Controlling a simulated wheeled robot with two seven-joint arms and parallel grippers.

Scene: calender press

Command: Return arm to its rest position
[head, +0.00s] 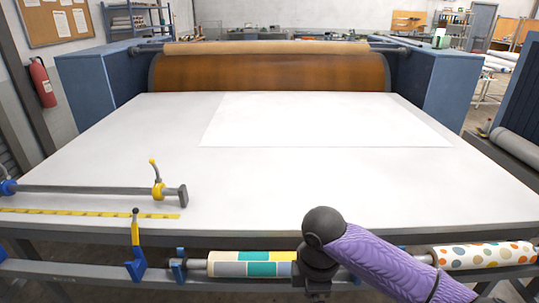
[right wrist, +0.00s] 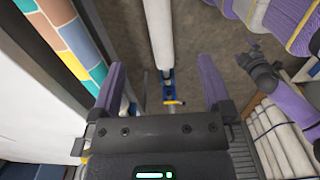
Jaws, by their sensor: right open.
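My right arm (head: 385,262) in its purple sleeve reaches in from the lower right in the head view, with a dark joint just in front of the press table's front edge. Its gripper end points down and is mostly hidden there. In the right wrist view my right gripper (right wrist: 161,65) is open, its two purple fingers wide apart, with nothing between them. It hangs over the floor and a white roll, apart from them as far as I can tell. I see no left gripper in the head view.
The white press table (head: 110,135) carries a white sheet (head: 315,120) before the brown roller (head: 270,72). A clamp bar (head: 85,190) lies at the left front. Patterned rolls, one with dots (head: 485,255), sit below the front edge. White rolls (right wrist: 275,135) are stacked at the right.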

